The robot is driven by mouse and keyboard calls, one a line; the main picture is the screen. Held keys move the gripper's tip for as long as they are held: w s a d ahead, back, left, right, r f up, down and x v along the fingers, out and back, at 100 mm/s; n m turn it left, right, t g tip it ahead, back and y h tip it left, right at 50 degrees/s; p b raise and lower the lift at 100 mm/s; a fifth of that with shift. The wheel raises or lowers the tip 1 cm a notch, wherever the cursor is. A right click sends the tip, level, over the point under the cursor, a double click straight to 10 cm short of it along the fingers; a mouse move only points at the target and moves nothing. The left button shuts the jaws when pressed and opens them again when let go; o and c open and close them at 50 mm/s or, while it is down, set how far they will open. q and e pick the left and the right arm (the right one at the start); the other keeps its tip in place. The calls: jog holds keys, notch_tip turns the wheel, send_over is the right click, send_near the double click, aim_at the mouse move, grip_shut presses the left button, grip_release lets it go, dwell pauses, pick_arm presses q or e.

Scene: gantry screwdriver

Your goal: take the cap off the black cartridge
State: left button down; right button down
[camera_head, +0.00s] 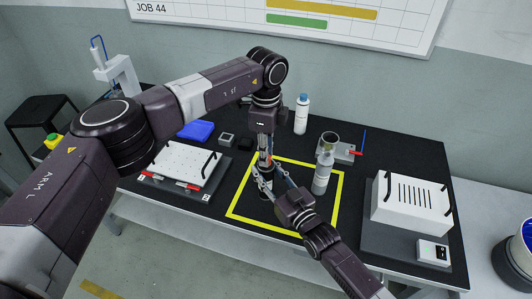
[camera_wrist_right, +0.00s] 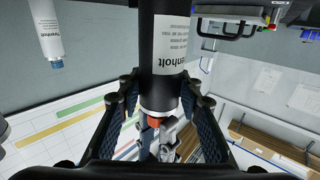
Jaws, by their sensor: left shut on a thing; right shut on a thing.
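The black cartridge (camera_wrist_right: 158,75) with a white label fills the upper middle of the right wrist view, which looks turned over. My right gripper (camera_wrist_right: 158,100) is shut around the cartridge near its white-banded end. At that end a small orange-red cap (camera_wrist_right: 154,123) shows between the fingers of my left gripper (camera_wrist_right: 158,138), which is shut on it. In the head view my left gripper (camera_head: 266,158) points down above my right gripper (camera_head: 267,180). The cartridge is mostly hidden there behind the fingers. Whether the cap is still seated on the cartridge, I cannot tell.
A yellow square outline (camera_head: 335,205) surrounds the work area on the black table. A grey bottle (camera_head: 322,173) stands close right of the grippers, and a white bottle (camera_head: 301,115) behind. A white perforated plate (camera_head: 180,163) lies left, and a white slotted box (camera_head: 412,203) stands right.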

pick_arm(q)
jog(key=shift+r, duration=0.15)
dwell(0.3)
jog(key=shift+r, duration=0.95)
jog(key=shift+r, duration=2)
pick_arm(e)
jog(key=c, duration=1.3)
grip_release()
jog(key=shift+s, duration=0.1)
